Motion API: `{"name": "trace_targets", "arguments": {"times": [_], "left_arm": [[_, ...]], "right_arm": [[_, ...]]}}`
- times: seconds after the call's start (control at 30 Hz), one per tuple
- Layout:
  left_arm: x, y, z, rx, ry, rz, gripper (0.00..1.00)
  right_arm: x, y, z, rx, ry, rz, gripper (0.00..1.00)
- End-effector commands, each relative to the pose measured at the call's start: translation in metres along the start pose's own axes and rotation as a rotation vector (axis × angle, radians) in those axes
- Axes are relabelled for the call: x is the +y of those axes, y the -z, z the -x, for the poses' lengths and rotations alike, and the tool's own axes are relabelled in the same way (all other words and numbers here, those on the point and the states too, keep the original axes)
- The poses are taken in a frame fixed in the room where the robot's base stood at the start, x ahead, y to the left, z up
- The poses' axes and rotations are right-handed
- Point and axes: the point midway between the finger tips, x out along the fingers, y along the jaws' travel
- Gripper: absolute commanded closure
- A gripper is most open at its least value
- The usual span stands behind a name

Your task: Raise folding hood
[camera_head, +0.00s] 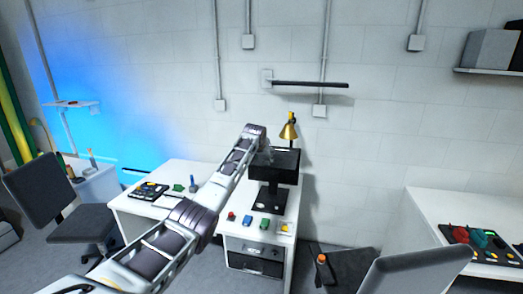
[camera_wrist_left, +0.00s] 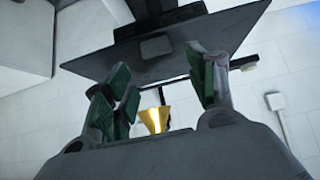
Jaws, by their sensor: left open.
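A black box-like device (camera_head: 287,165) stands on a dark stand on the white desk; I take it to carry the folding hood, but I cannot make out the hood as a separate part. In the left wrist view a dark flat panel (camera_wrist_left: 165,52) spans the top, close to the fingers. My left gripper (camera_head: 266,156) is at the upper left of the device in the head view. In the wrist view its green-padded fingers (camera_wrist_left: 162,88) are apart with nothing between them. Whether a finger touches the panel is unclear. My right gripper is not in view.
A brass lamp (camera_head: 289,131) stands behind the device and shows beyond the fingers in the wrist view (camera_wrist_left: 154,120). Several small coloured items lie on the white desk (camera_head: 140,204). Dark chairs (camera_head: 60,200) stand beside it. A second white desk (camera_head: 425,207) is at right.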

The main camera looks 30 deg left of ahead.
Motion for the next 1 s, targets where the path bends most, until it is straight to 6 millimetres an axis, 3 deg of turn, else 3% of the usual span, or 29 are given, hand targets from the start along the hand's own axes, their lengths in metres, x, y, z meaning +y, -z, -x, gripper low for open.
{"name": "trace_targets", "arguments": {"times": [1.0], "left_arm": [[0.0,0.001,0.067,0.003,0.0,-0.001,0.43]], "right_arm": [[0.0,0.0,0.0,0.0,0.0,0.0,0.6]]}}
